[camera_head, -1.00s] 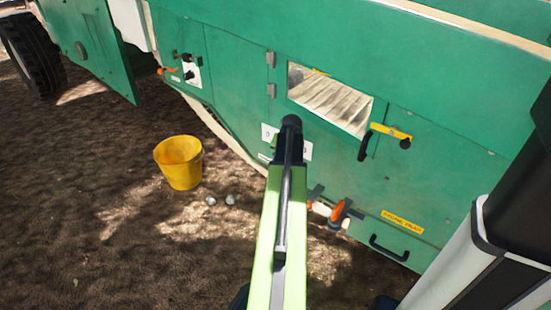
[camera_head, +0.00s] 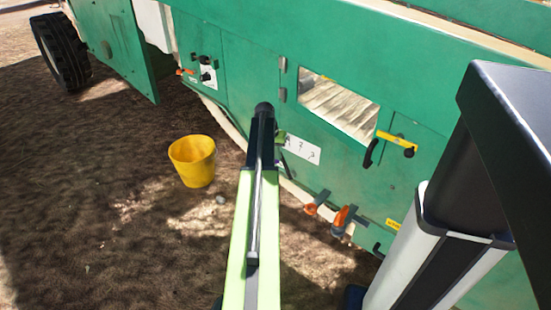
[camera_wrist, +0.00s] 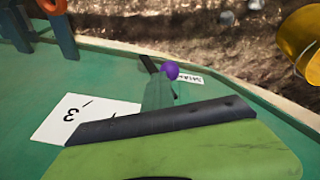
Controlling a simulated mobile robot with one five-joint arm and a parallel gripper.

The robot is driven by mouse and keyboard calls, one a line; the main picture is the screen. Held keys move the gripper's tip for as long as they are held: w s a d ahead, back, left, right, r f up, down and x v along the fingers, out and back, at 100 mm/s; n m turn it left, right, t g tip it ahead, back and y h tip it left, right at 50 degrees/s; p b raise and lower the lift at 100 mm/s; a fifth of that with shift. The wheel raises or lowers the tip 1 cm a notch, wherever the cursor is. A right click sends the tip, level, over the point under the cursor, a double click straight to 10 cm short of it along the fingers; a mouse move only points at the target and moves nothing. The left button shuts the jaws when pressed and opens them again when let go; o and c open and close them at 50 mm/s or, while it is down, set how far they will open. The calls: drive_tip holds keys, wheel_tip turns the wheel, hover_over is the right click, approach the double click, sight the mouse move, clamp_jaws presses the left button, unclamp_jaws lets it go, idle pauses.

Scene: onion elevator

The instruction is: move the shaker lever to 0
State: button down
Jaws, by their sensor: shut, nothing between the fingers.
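The shaker lever shows as a small purple knob (camera_wrist: 169,70) on a dark stem in the wrist view. It stands out from the green panel beside a small white label (camera_wrist: 191,78), whose text is too small to read surely. A white number plate (camera_wrist: 84,119) with a legible 3 lies left of the lever; the plate also shows in the head view (camera_head: 303,149). My gripper (camera_wrist: 160,122), green with a dark edge, is shut and empty. It covers part of the plate and sits just below the knob in the wrist picture. Contact with the lever cannot be told.
Orange handles (camera_head: 340,219) stick out low on the green machine (camera_head: 235,75). A yellow bar handle (camera_head: 397,140) is right of the window (camera_head: 338,103). A yellow bucket (camera_head: 193,161) stands on the bare ground at left, with free ground around it.

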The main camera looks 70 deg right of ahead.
drive_tip(key=shift+d, duration=0.25)
drive_tip(key=shift+s+r+p, duration=0.25)
drive_tip(key=shift+r+p, duration=0.05)
drive_tip(key=shift+p, duration=0.1)
drive_tip(key=s+p+v, duration=0.1)
drive_tip(key=p+v, duration=1)
drive_tip(key=v, duration=0.1)
drive_tip(key=shift+s+p, duration=0.35)
drive_tip(key=shift+s, duration=0.2)
